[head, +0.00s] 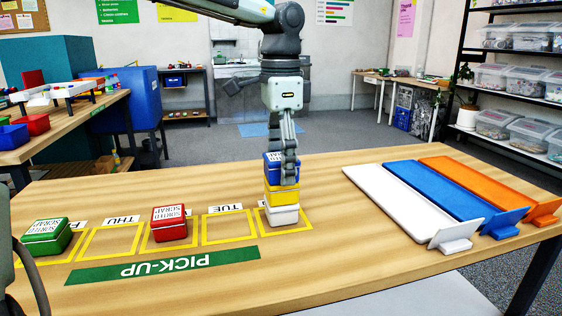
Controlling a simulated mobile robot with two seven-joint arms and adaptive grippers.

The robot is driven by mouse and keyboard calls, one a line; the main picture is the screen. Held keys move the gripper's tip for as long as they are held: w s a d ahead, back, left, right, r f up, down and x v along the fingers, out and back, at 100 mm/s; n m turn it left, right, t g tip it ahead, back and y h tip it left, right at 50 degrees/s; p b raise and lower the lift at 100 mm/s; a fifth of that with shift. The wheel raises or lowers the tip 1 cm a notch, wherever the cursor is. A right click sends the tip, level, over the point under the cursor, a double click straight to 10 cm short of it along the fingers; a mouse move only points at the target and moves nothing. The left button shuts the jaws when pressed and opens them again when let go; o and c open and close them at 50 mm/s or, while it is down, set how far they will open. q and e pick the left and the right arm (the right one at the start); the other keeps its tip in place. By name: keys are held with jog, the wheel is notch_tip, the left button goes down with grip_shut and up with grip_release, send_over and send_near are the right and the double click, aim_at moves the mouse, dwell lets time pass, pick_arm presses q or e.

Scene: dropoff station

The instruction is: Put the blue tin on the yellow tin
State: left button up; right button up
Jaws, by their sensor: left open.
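The blue tin (271,168) is at the top of a stack, resting on the yellow tin (280,196) as far as I can see. The yellow tin sits on a white tin (283,216) in the rightmost yellow-outlined square. My left gripper (289,176) points down at the blue tin, with its fingers in front of the tin's right part. It is open; whether the fingers touch the tin is unclear. The fingers hide part of the blue tin. My right gripper is not in view.
A red tin (169,224) and a green tin (47,237) sit in other marked squares on the wooden table (330,268). White (398,205), blue (440,192) and orange (478,179) trays lie at the right. The table between stack and trays is clear.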

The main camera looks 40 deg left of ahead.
pick_arm(q)
jog(key=shift+r, duration=0.65)
notch_tip(320, 180, up, 10)
jog(key=shift+f+p, duration=0.1)
jog(key=shift+p, duration=0.2)
jog(key=shift+r, duration=0.6)
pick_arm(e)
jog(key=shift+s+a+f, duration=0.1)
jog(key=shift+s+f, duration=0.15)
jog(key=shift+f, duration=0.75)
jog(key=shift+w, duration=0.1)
